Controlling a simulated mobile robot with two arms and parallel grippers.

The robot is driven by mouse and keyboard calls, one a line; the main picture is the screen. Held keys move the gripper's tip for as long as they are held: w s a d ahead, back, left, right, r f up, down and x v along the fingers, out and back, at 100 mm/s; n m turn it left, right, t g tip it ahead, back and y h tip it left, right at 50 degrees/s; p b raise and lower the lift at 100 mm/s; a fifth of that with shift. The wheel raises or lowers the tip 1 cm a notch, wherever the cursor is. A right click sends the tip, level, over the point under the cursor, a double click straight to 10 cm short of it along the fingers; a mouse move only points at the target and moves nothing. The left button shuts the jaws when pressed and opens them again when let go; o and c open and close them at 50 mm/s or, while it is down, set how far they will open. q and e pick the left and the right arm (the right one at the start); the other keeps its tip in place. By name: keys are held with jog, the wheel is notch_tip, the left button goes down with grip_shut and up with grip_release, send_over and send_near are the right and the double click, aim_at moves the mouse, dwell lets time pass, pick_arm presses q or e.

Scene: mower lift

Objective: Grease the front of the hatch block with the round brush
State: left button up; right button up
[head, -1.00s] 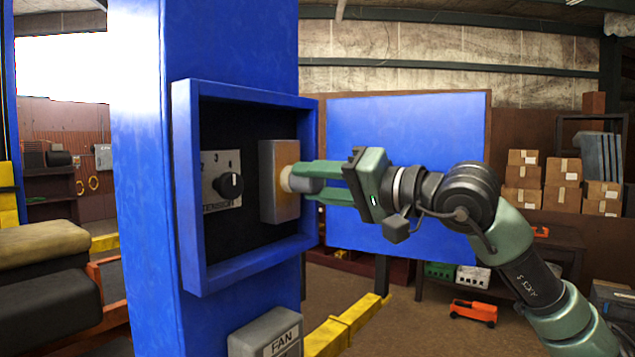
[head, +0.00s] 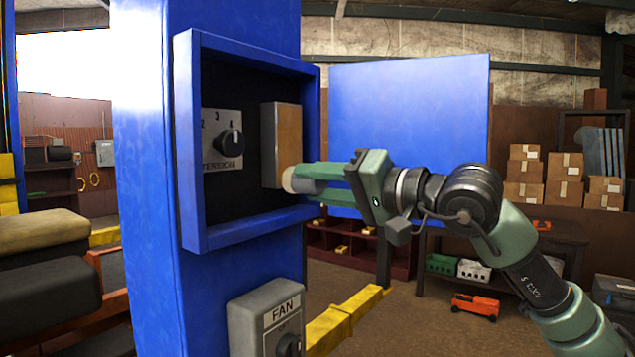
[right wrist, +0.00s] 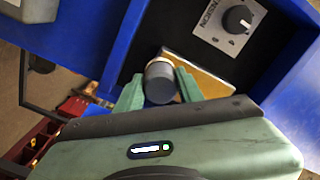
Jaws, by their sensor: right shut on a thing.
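The hatch block (head: 287,145) is a grey block with an orange-brown front, inside the open blue hatch (head: 184,150). Its front also shows in the right wrist view (right wrist: 204,78). My right gripper (head: 312,184) is shut on the round brush (head: 303,184), a short grey cylinder with a cream tip. The tip is at the lower end of the block's front in the head view; I cannot tell whether it touches. The brush also shows between the fingers in the right wrist view (right wrist: 160,82). My left gripper is not in view.
A dial with a black knob (head: 230,143) is left of the block. The blue hatch door (head: 410,120) stands open behind my gripper. A grey FAN box (head: 265,315) is on the blue post below the hatch. Shelves and cartons are far behind.

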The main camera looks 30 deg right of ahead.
jog(key=shift+f+b, duration=0.4)
jog(key=shift+f, duration=0.4)
jog(key=shift+r, duration=0.1)
jog(key=b+v, duration=0.3)
jog(key=v, duration=0.2)
jog(key=shift+s+d, duration=0.2)
jog(key=shift+s, duration=0.25)
